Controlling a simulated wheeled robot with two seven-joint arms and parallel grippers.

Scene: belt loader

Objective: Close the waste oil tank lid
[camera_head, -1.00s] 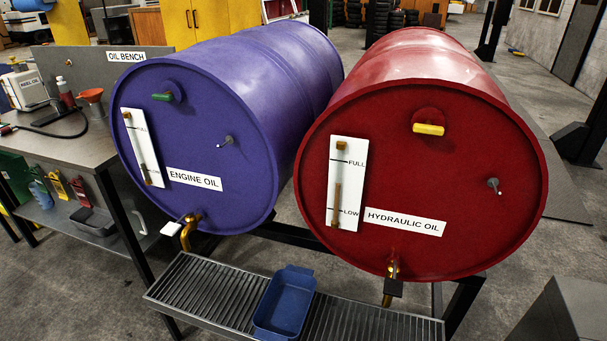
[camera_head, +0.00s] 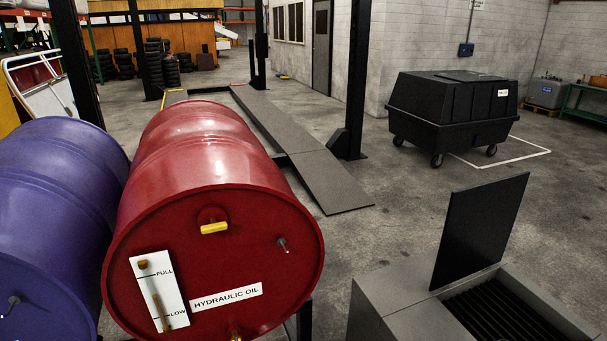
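A grey box-shaped tank (camera_head: 385,294) stands at the lower right. I take it to be the waste oil tank, though I see no label on it. Its dark flat lid (camera_head: 481,231) stands open, close to upright, hinged on the tank's top. Beside the lid, the opening shows a dark slatted grate (camera_head: 492,318), cut off by the bottom edge of the view. Neither of my grippers is in view.
A red hydraulic oil drum (camera_head: 215,255) lies on its side left of the tank, with a purple drum (camera_head: 55,215) beyond it. A black wheeled bin (camera_head: 450,108) and a dark post (camera_head: 355,80) stand farther back. Open floor lies behind the tank.

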